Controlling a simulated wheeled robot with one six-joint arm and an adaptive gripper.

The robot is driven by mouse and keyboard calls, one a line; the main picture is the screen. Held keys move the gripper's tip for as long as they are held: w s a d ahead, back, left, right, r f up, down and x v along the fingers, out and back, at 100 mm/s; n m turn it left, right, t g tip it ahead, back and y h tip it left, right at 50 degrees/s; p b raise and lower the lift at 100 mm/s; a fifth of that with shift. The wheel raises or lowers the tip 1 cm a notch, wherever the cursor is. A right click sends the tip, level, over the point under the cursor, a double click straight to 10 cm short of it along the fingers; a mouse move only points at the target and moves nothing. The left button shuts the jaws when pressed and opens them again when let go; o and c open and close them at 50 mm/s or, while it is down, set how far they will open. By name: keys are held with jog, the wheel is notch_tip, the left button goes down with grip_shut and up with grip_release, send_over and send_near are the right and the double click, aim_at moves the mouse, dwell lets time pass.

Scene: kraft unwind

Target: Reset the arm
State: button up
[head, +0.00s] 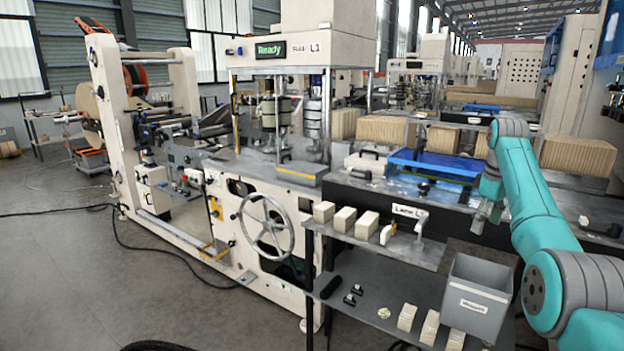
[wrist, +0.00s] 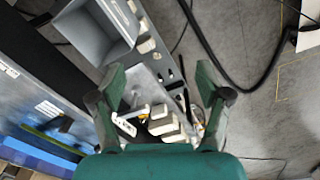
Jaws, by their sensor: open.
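My teal arm (head: 545,225) reaches in from the right in the head view. My gripper (head: 487,214) hangs over the dark machine bed, to the right of the blue tray (head: 436,165). In the wrist view my gripper (wrist: 165,95) has its two green fingers spread wide. Nothing is between the fingertips. Below them, some distance off, is a grey shelf (wrist: 150,75) with several pale blocks (wrist: 166,126) and a white bracket-like item (wrist: 132,120).
A two-level cart (head: 370,245) stands in front of the machine, with pale blocks (head: 345,219) on top. A grey bin (head: 474,293) stands on its lower shelf. A handwheel (head: 267,225) juts from the machine. Cables (head: 150,250) lie on the open floor (head: 60,270) at left.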

jog(key=a+f+m+t, duration=0.1)
jog(key=a+f+t, duration=0.15)
jog(key=f, duration=1.45)
jog(key=a+f+t, duration=0.1)
jog(key=a+f, duration=0.3)
jog(key=f, duration=1.3)
jog(key=s+a+f+m+t, duration=0.1)
jog(key=s+a+f, duration=0.2)
jog(key=s+f, duration=0.35)
jog(key=s+a+f+t+h, duration=0.1)
jog(key=s+a+f, duration=0.2)
jog(key=s+f, duration=0.35)
jog(key=s+a+f+m+t, duration=0.1)
jog(key=s+a+f, duration=0.2)
jog(key=s+f, duration=0.35)
jog(key=s+a+m+t, duration=0.15)
jog(key=s+a, duration=0.25)
jog(key=s, duration=1)
jog(key=s+a+t, duration=0.3)
jog(key=s+a, duration=0.1)
jog(key=s, duration=0.9)
jog(key=s+a+r+t, duration=0.1)
jog(key=s+r, duration=0.9)
jog(key=r, duration=0.3)
jog(key=s+a+r+m+t+y, duration=0.1)
jog(key=s+r+t, duration=0.1)
jog(key=s+r, duration=0.8)
notch_tip(320, 180, up, 4)
jog(key=shift+s+f, duration=0.15)
jog(key=shift+f, duration=0.1)
